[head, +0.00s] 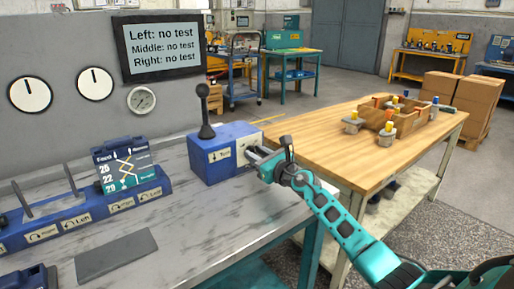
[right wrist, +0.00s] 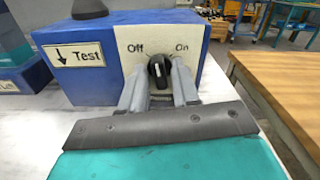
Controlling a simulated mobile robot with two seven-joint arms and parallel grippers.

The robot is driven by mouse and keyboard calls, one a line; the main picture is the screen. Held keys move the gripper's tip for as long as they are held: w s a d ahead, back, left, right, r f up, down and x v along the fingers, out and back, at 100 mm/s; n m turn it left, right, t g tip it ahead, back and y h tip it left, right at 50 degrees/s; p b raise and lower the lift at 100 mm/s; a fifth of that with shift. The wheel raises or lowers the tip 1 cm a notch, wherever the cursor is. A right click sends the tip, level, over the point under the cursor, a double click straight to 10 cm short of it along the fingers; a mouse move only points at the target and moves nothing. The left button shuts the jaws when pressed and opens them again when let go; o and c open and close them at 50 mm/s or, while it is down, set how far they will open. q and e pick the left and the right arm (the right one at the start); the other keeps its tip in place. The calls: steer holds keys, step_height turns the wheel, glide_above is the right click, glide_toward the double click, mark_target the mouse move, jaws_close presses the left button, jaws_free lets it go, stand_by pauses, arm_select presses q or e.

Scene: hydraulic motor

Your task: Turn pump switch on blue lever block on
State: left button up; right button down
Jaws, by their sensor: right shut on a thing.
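The blue lever block (head: 212,162) stands on the grey bench, with a black ball-topped lever (head: 205,110) upright on top. In the right wrist view the block (right wrist: 90,80) has a "Test" label with a down arrow and a pale plate marked "Off" on the left and "On" on the right. The black pump switch (right wrist: 158,70) is a round knob on that plate; which label its pale mark favours is hard to tell. My right gripper (head: 254,155) is shut on the switch, one finger on each side (right wrist: 158,80). My left gripper is out of view.
A blue rail (head: 85,211) with labels and a display card (head: 128,168) is on the bench at left. A screen (head: 160,45) shows "no test" three times. A wooden table (head: 330,140) with parts stands at right. The bench front is mostly clear.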

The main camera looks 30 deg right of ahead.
steer(key=m+p, duration=0.1)
steer(key=m, duration=0.2)
steer(key=m+p, duration=0.1)
steer(key=m, duration=0.2)
steer(key=shift+p, duration=0.35)
steer(key=shift+m, duration=0.6)
steer(key=shift+m+p, duration=0.35)
steer(key=shift+m, duration=1.25)
steer(key=shift+m+p, duration=0.35)
steer(key=shift+m, duration=0.05)
